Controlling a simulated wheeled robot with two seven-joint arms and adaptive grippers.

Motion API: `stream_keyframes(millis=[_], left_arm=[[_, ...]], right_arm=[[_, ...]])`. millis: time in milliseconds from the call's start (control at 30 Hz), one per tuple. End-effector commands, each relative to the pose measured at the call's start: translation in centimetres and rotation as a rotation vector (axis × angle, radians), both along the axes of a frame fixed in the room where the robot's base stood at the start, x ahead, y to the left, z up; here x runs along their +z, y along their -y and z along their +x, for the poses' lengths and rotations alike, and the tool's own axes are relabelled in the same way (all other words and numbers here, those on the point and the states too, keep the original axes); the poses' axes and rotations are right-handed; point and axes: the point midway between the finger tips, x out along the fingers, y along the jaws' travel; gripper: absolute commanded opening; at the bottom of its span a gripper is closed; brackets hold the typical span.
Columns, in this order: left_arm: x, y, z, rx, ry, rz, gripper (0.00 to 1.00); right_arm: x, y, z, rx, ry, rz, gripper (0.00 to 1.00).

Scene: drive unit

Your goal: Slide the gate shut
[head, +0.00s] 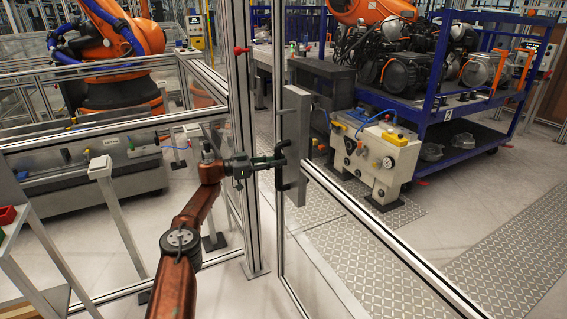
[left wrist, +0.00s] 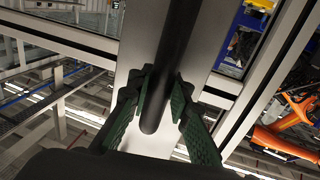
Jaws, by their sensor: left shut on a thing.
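The gate is a clear panel with a metal frame (head: 385,243), whose bottom rail runs to the lower right. A grey upright plate (head: 296,122) on its left edge carries a black bar handle (head: 279,150), which also fills the middle of the left wrist view (left wrist: 177,45). My left gripper (head: 277,159) reaches in from the left, its green fingers on either side of the handle bar and shut on it. The wrist view shows the fingers (left wrist: 158,100) around the bar. A narrow gap shows between the gate's left edge and the fence post (head: 241,130). My right gripper is out of view.
An orange robot arm (head: 125,40) stands behind the fence at left. Beyond the gate are a beige wheeled unit (head: 377,160) and a blue cart (head: 470,135) with motor parts. A small stand (head: 101,168) is left of my arm. Patterned floor plates (head: 345,255) lie behind the gate.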

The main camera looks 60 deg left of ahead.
Motion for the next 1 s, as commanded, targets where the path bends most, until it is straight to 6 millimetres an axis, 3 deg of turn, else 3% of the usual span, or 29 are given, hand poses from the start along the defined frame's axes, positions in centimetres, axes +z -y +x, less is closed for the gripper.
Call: stream_keyframes(millis=[100,133,400,767,1000], left_arm=[[-0.4,-0.4,-0.4,0.009,-0.009,0.004,0.0],[-0.4,-0.5,-0.4,0.01,-0.01,0.004,0.18],[-0.3,0.1,0.3,0.001,-0.007,0.003,0.35],[-0.3,0.1,0.1,-0.002,-0.006,0.003,0.35],[-0.3,-0.5,-2.0,-0.001,-0.008,0.003,0.35]], right_arm=[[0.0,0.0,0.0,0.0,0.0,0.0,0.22],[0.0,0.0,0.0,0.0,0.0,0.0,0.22],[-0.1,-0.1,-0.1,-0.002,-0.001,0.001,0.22],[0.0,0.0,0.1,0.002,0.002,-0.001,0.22],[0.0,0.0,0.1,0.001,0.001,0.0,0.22]])
